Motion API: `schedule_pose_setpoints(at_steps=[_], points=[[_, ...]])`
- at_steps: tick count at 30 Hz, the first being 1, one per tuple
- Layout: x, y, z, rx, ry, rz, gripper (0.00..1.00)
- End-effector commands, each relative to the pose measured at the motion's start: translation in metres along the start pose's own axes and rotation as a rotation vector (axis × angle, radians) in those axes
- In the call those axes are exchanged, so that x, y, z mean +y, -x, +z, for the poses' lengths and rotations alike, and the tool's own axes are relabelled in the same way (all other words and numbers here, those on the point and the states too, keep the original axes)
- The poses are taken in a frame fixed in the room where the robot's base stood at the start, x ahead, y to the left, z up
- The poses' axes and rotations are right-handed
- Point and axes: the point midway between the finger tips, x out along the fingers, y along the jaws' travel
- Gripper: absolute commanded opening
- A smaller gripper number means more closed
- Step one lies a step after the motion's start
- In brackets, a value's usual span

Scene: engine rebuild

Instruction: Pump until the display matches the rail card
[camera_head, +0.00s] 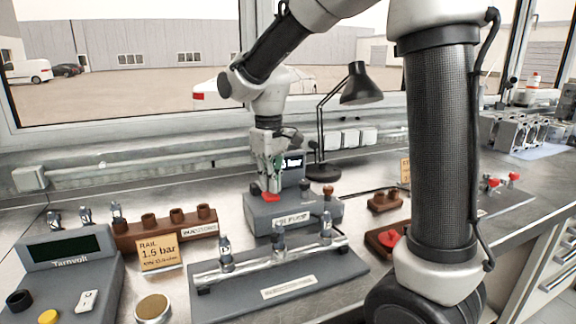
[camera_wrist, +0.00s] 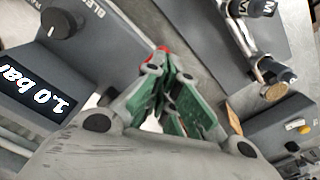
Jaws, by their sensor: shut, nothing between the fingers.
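The rail card (camera_head: 159,254) is a tan card reading "RAIL 1.5 bar" with a smaller line below. The pump unit (camera_head: 292,207) is a grey box at the centre. Its display (camera_head: 293,163) is partly hidden behind my gripper in the head view; in the wrist view the display (camera_wrist: 42,92) reads 1.0 bar. A red pump part (camera_head: 271,197) sits on the box's left top and shows just past my fingertips in the wrist view (camera_wrist: 162,49). My gripper (camera_head: 269,189) is shut, empty and pointing down at this red part. I cannot tell whether they touch.
A grey rail fixture (camera_head: 280,285) with injectors stands in front of the pump. A brown injector rack (camera_head: 166,230) and the Tarnvolt box (camera_head: 66,270) are left. A black lamp (camera_head: 325,172) stands behind. A brown block with a red top (camera_head: 388,238) is right.

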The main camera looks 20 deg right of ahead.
Motion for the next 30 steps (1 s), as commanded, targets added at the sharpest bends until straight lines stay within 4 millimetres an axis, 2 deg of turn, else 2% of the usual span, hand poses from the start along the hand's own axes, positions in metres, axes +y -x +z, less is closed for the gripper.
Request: schedule_pose_setpoints(at_steps=[19,23,30], points=[[0.000,-0.033,0.000,-0.001,0.000,0.000,0.00],[0.000,-0.029,0.000,0.001,0.000,0.000,0.00],[0.000,-0.009,0.000,0.001,0.000,0.000,0.00]])
